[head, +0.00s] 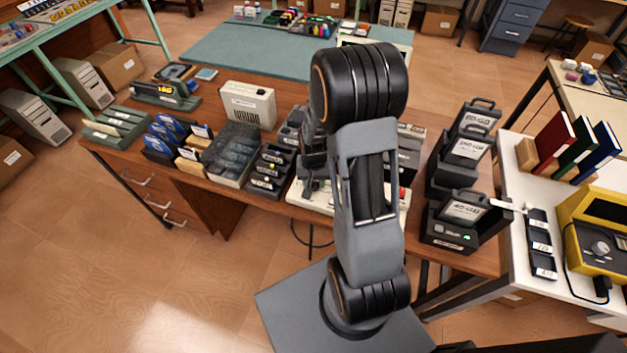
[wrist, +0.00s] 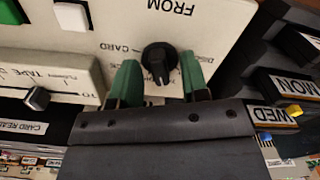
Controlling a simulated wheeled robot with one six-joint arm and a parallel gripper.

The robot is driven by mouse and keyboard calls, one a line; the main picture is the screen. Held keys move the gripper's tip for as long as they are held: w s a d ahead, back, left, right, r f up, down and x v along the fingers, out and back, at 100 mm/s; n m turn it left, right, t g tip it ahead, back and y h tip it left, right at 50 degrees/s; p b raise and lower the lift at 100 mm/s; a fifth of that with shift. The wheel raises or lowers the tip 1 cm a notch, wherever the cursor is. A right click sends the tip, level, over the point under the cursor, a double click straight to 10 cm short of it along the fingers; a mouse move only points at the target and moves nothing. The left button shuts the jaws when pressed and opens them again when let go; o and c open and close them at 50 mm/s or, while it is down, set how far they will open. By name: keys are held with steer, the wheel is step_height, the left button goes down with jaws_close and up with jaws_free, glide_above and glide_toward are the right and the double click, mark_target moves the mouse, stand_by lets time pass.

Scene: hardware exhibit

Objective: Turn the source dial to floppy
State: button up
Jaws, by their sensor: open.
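In the wrist view the source dial (wrist: 160,58) is a round black knob on a cream panel marked FROM, its lettering upside down. Its narrow grip bar points down in the picture, toward my gripper. A CARD label is at its left; the labels at its right and lower left are partly hidden or too small to read. My gripper (wrist: 160,76) is open, with one green finger on each side of the dial and a gap at both sides.
Black holders labelled MON and WED (wrist: 270,115) stand close at right.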

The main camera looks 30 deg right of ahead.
jaws_close()
stand_by(0.4)
steer(key=n+b, duration=0.1)
steer(key=n, duration=0.2)
steer(key=shift+n, duration=0.4)
steer(key=shift+n+b, duration=0.5)
steer(key=shift+n, duration=1.4)
jaws_free()
